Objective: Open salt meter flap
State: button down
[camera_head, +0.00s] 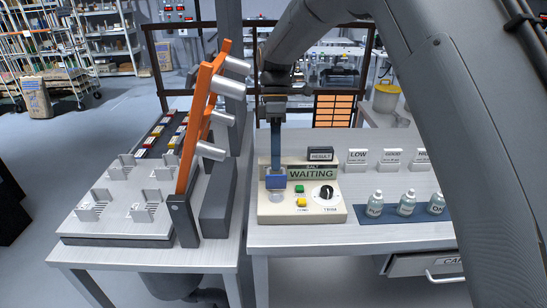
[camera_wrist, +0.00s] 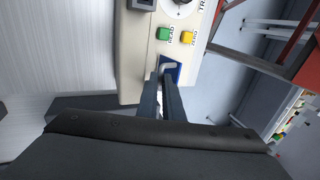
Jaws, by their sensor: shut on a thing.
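The salt meter (camera_head: 327,214) is a cream box on the right-hand bench, with a display reading WAITING, a black dial, and green and yellow buttons. Its blue flap (camera_head: 276,182) is at the box's left side, above a pale, clear-looking holder. In the wrist view the blue flap (camera_wrist: 171,66) shows a light bent handle at the fingertips. My gripper (camera_head: 276,168) reaches straight down from above and is shut on the flap. The wrist view shows both fingers (camera_wrist: 164,88) close together at it. The fingers hide part of the flap, and its exact opening angle cannot be told.
A RESULT sign (camera_head: 320,154) stands behind the meter. Three bottles (camera_head: 406,203) stand on a blue mat to the right, with label cards (camera_head: 357,157) behind. A drawer (camera_head: 425,264) is below the bench.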

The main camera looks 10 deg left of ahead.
jog(key=shift+s+f, duration=0.1)
jog(key=c, duration=2.2)
grip_release()
jog(key=b+v, duration=0.2)
jog(key=v, duration=0.5)
jog(key=shift+r, duration=0.4)
